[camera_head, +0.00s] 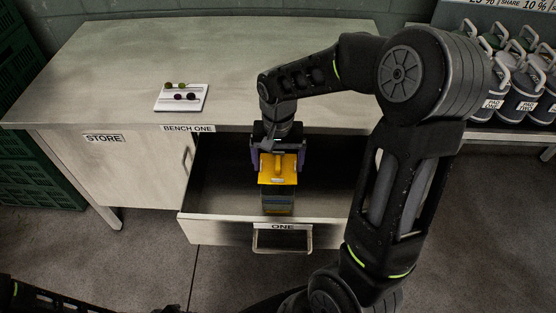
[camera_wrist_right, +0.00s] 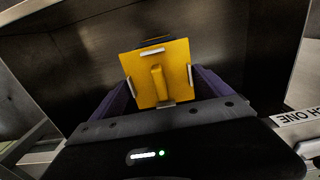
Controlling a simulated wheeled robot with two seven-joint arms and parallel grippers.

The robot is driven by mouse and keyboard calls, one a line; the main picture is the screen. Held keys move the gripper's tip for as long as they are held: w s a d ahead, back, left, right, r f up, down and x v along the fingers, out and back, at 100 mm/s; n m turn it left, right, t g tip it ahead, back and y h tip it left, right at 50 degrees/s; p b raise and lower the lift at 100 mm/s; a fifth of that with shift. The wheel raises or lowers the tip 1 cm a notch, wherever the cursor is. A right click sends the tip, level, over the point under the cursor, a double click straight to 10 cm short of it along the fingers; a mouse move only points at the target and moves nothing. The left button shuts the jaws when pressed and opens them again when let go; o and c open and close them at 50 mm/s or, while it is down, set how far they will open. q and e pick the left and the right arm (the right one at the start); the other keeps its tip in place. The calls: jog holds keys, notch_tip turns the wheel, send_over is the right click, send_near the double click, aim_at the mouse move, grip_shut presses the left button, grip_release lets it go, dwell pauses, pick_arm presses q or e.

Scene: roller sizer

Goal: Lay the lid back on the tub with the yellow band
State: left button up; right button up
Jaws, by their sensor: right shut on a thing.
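A yellow square lid (camera_head: 278,167) with a raised handle lies level above a blue-grey tub (camera_head: 278,204) standing in the open drawer. My right gripper (camera_head: 278,154) is shut with its purple fingers at opposite sides of the lid. The right wrist view shows the lid (camera_wrist_right: 160,74) from above between the fingers, with pale clips along its edges. The lid hides the tub's mouth, and I cannot tell whether the lid is seated on the rim. I cannot make out a separate yellow band on the tub. My left gripper is not in view.
The drawer (camera_head: 225,204) marked ONE is pulled out under the bench (camera_head: 200,60), with bare floor around the tub. A white tray (camera_head: 181,104) with several small round things is on the bench. Several lidded containers (camera_head: 520,98) stand on the right.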

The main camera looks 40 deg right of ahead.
jog(key=shift+f+b, duration=1.55)
jog(key=shift+f, duration=0.7)
jog(key=shift+f, duration=0.2)
jog(key=o, duration=1.1)
jog(key=shift+r, duration=0.15)
jog(key=shift+r+p, duration=2.6)
jog(key=shift+r, duration=0.8)
